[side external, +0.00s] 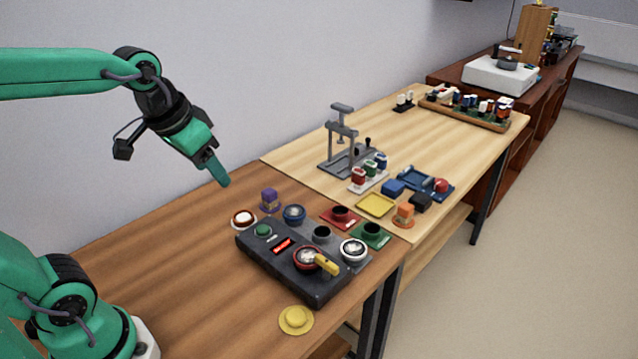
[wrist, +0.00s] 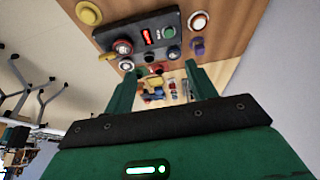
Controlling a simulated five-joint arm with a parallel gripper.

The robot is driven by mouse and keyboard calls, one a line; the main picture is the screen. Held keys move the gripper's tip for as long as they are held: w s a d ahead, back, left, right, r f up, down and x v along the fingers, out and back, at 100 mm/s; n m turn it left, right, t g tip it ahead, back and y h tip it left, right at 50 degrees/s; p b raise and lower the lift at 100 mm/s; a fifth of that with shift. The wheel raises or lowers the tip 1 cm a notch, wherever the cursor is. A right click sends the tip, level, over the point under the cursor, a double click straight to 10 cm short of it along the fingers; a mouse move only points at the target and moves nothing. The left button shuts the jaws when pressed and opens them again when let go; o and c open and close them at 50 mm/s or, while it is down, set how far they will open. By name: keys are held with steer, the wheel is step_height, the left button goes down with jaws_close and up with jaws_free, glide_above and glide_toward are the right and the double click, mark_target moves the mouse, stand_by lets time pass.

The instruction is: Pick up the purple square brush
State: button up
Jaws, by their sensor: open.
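The purple square brush (side external: 269,199) stands on the brown table, between a white round piece with a red top and a blue round piece. It also shows in the wrist view (wrist: 198,46), near the upper right. My gripper (side external: 223,181) hangs in the air above and to the left of the brush in the side view, tilted down to the right. In the wrist view my gripper (wrist: 163,80) has its two green fingers wide apart, with nothing held between them. The brush appears beyond and beside the right finger, apart from it.
A black test box (side external: 292,262) with a red display and a yellow-handled part sits close to the brush. The white round piece (side external: 243,218) and blue round piece (side external: 294,214) flank it. A grey press (side external: 342,145) stands behind. Bare brown table lies left of the box.

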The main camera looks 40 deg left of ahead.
steer(key=w+a+f+g, duration=0.1)
steer(key=w+a, duration=0.2)
steer(key=w, duration=0.5)
steer(key=g, duration=0.4)
glide_above(269, 190)
steer(key=f, duration=1.5)
steer(key=shift+s+d, duration=0.15)
steer(key=shift+s, duration=0.05)
steer(key=shift+w+f, duration=0.1)
steer(key=shift+f, duration=0.15)
steer(key=shift+f, duration=0.1)
steer(key=shift+f, duration=1.2)
steer(key=shift+f, duration=0.1)
steer(key=shift+f, duration=2.45)
